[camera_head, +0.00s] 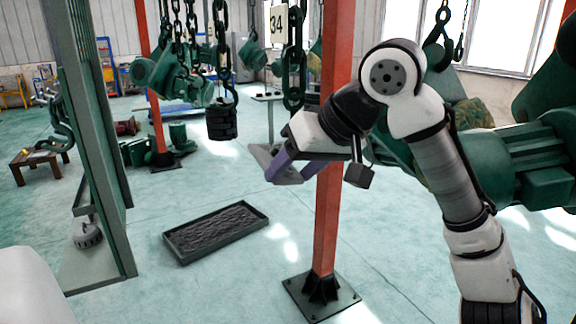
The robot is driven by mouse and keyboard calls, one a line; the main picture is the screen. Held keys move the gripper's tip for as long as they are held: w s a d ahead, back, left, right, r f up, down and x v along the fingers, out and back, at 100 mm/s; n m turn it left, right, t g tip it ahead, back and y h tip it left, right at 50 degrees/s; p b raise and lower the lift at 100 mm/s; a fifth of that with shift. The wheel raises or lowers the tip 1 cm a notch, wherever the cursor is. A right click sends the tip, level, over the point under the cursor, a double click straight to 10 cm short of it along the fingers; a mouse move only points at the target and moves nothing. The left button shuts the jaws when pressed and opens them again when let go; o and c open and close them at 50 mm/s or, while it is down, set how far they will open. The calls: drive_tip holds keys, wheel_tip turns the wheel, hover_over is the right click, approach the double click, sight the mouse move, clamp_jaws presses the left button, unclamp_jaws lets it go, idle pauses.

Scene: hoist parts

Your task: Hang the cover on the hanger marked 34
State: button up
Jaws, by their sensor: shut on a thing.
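My gripper (293,172) is near the middle of the view, left of the red post, with its purple-grey fingers pointing down and left. It is shut on a flat grey piece (288,179), which seems to be the cover; the fingers and hand hide much of it, and its outline is unclear. The hanger marked 34 (278,23) shows its pale number plate at the top centre. A dark chain (294,75) hangs beside the plate, above my gripper. The held piece is below the chain and apart from it in the picture.
A red post (328,220) on a dark base stands just right of my gripper. Green hoists (178,78) and a dark hook block (222,122) hang at left. Large green machinery (530,160) is at right.

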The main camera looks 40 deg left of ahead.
drive_tip(key=shift+w+d+f+t+h, duration=0.15)
drive_tip(key=shift+w+d+f+t, duration=0.15)
drive_tip(key=shift+w, duration=0.25)
drive_tip(key=shift+w+d+f+t+h, duration=0.15)
drive_tip(key=shift+w+t, duration=0.25)
drive_tip(key=shift+w, duration=0.15)
drive_tip(key=shift+w+d, duration=0.1)
drive_tip(key=shift+d, duration=0.05)
drive_tip(key=shift+f, duration=0.45)
idle(0.7)
drive_tip(key=o, duration=1.3)
drive_tip(key=shift+o, duration=0.2)
